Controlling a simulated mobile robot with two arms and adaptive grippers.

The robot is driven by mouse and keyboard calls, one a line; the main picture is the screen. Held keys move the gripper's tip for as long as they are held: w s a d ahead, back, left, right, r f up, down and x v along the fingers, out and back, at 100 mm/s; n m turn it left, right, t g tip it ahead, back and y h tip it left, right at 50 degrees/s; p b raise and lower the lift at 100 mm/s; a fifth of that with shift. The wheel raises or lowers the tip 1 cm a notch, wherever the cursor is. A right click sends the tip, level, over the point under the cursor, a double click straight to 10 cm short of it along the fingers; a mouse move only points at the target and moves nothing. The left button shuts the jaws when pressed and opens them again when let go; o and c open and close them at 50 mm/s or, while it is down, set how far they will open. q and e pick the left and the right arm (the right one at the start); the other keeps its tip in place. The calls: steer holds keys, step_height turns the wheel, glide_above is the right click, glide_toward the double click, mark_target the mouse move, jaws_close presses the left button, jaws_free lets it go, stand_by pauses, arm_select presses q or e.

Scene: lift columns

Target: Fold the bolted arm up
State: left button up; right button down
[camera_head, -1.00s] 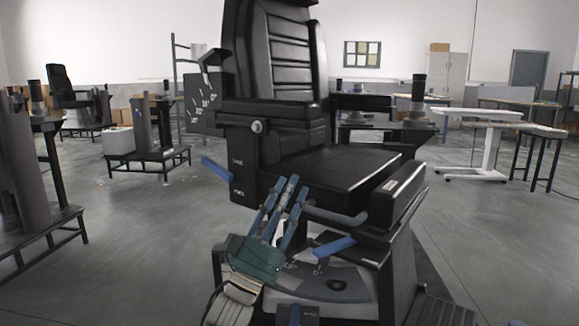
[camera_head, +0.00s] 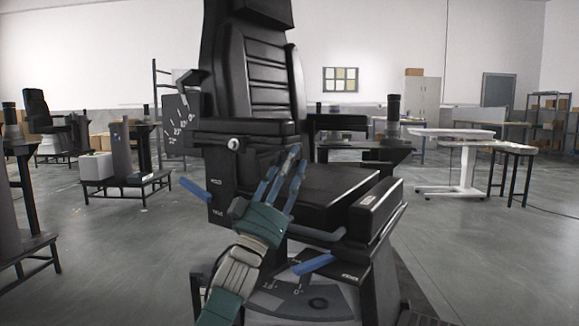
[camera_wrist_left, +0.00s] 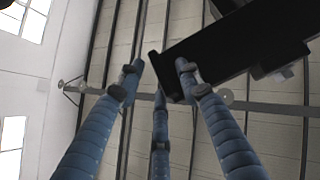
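A black chair (camera_head: 262,85) stands in front of me. A horizontal black arm (camera_head: 270,127) with a round silver bolt (camera_head: 233,143) crosses beside its backrest. A second, padded black armrest (camera_head: 375,208) sits lower at the right of the seat (camera_head: 325,190). My left gripper (camera_head: 283,168) is raised in front of the seat, fingers up and spread, holding nothing I can see. In the left wrist view, the open fingers (camera_wrist_left: 158,85) point at a dark bar (camera_wrist_left: 240,45); its end overlaps the right fingertip, and contact cannot be told. My right gripper is out of view.
Blue levers stick out at the chair's left (camera_head: 195,190) and front (camera_head: 314,264). An angle scale plate (camera_head: 180,127) stands behind left. A white table (camera_head: 452,165) stands at the right. The floor on both sides is mostly clear.

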arm_select(q)
jaws_close()
steer(key=shift+r, duration=0.1)
